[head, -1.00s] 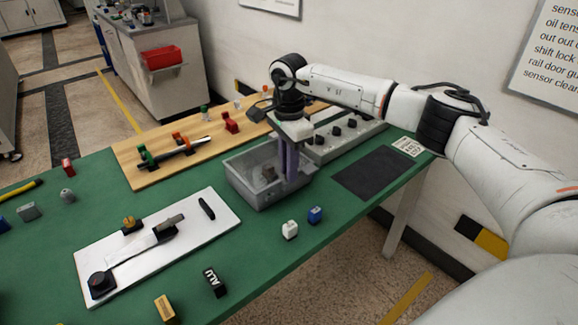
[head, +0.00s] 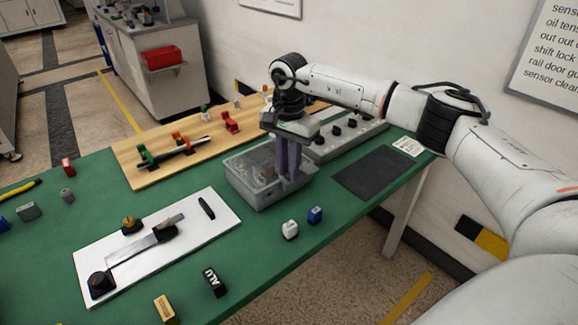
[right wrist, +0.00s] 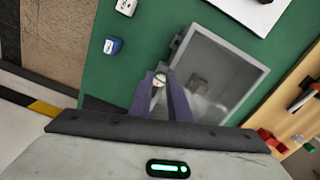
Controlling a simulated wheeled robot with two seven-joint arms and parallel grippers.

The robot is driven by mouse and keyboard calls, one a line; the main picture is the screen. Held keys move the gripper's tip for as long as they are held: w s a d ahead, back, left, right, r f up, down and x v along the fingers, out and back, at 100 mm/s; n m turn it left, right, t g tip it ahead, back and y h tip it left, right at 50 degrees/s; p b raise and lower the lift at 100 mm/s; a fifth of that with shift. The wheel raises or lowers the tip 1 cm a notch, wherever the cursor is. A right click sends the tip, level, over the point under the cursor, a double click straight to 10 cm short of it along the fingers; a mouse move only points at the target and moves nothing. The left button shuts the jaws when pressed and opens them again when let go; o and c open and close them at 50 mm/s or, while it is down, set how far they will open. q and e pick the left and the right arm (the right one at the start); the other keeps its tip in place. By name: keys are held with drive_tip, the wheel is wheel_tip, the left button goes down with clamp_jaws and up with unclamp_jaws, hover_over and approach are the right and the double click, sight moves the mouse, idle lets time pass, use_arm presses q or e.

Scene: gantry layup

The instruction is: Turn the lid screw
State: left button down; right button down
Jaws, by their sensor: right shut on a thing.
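A grey box (head: 246,188) with a see-through top stands near the right part of the green table. In the right wrist view, the box (right wrist: 262,88) shows its pale rim and a blurred darker thing inside. My right gripper (head: 287,180) points down at the box's near right side, its purple fingers in front of the wall. In the right wrist view, the fingers (right wrist: 160,84) are shut on a small, round, silvery screw head (right wrist: 159,80) beside the box edge. How deep the screw sits is hidden. My left gripper is out of view.
A white block (head: 290,230) and a blue block (head: 314,215) stand close in front of the box. A dark mat (head: 372,175) lies to the right. A wooden board (head: 135,175) with clamps is behind, and a white board (head: 205,235) at left.

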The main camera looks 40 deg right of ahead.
drive_tip(key=c, duration=1.6)
unclamp_jaws()
drive_tip(key=shift+c, duration=0.2)
wheel_tip(320, 180, up, 10)
drive_tip(key=shift+r+b, duration=0.2)
drive_tip(key=shift+b, duration=0.2)
